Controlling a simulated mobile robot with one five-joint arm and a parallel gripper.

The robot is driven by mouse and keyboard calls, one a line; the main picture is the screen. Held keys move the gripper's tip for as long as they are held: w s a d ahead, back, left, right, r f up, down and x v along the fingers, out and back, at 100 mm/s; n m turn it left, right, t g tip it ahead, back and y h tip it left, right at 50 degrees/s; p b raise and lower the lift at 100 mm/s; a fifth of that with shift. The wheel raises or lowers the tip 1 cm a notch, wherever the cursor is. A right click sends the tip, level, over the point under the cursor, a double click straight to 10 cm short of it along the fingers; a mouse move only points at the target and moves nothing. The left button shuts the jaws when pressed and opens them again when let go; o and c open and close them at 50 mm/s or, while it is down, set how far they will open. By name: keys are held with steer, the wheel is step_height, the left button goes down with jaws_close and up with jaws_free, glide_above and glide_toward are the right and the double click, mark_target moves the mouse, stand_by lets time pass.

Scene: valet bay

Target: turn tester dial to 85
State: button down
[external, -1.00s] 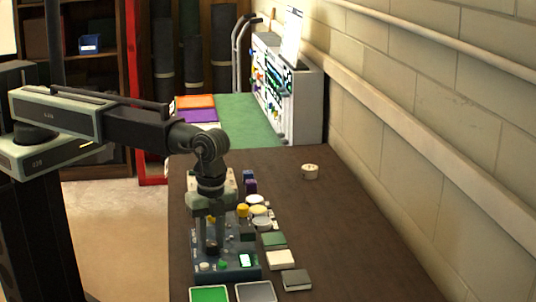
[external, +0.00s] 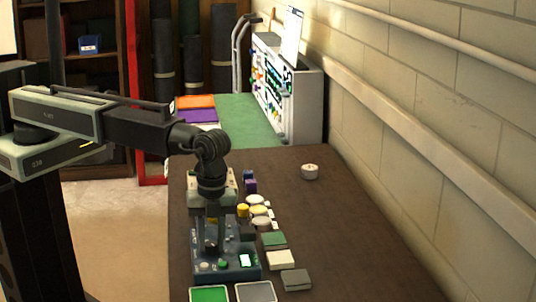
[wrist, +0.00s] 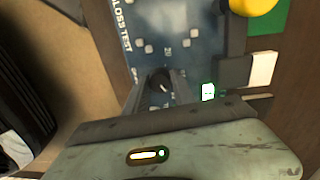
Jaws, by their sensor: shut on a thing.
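The tester is a blue-grey box (external: 238,270) on the brown table, with several small knobs and a lit white-green display (external: 246,260). It also shows in the wrist view (wrist: 205,45), where its face reads "GLOSS TEST". My gripper (external: 211,240) points straight down over the tester. In the wrist view my gripper (wrist: 160,88) has its two fingers on either side of a dark round dial (wrist: 160,78), closed on it. The dial's pointer and the number on the display (wrist: 208,91) are too small to read. The fingers partly hide the dial in the external view.
Green (external: 209,295) and grey (external: 255,293) pads lie in front. A lone white disc (external: 310,171) sits farther back; the table's right side is clear.

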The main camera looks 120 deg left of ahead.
mark_target(210, 248)
steer(key=c, duration=1.1)
jaws_free()
steer(key=shift+o, duration=0.2)
step_height(210, 248, up, 8)
steer(key=p, duration=0.8)
steer(key=shift+w+a, duration=0.15)
steer(key=shift+f, duration=0.1)
